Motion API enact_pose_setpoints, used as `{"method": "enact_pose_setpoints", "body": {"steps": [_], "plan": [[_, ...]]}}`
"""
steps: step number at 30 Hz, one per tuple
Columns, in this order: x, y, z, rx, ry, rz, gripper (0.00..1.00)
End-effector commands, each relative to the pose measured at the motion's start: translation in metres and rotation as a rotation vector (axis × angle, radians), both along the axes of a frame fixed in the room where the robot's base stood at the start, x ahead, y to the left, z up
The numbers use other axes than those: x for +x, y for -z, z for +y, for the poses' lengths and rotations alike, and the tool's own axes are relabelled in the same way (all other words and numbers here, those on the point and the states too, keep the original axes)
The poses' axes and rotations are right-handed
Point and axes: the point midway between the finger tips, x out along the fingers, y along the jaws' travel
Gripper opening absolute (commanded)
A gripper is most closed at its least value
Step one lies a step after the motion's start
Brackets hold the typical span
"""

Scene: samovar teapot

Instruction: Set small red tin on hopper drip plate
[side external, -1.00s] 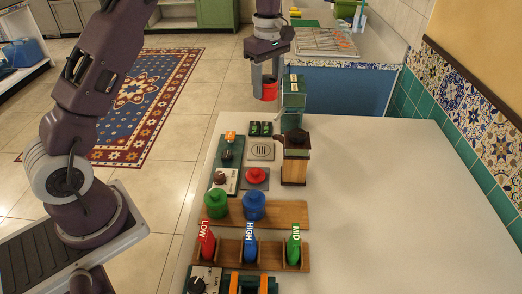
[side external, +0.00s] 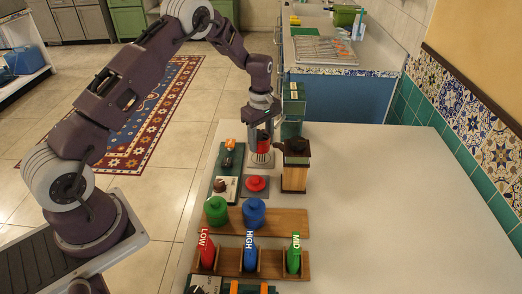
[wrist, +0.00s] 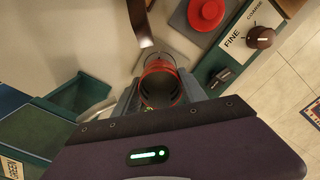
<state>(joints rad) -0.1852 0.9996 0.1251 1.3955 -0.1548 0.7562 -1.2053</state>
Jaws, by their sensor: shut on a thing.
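The small red tin (side external: 263,146) is upright between the fingers of my gripper (side external: 263,138), which is shut on it. In the wrist view the tin (wrist: 160,84) shows as an open red ring with a dark inside, a finger on each side. The hopper drip plate (side external: 262,160) is a small grey slotted plate on the counter. The tin is over this plate and hides much of it. I cannot tell whether the tin's bottom touches the plate or is slightly above it.
A wooden grinder box (side external: 294,178) with a dark top stands close to the right. A green dispenser (side external: 292,110) stands just behind. The counter's right side is clear.

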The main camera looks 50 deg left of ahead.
Motion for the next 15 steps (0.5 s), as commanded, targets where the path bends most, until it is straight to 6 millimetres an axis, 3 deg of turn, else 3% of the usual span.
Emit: {"method": "enact_pose_setpoints", "body": {"steps": [6,15], "plan": [[-0.001,0.036,0.0,-0.001,0.001,0.002,0.08],[0.0,0.038,0.0,0.0,0.001,0.0,0.08]]}}
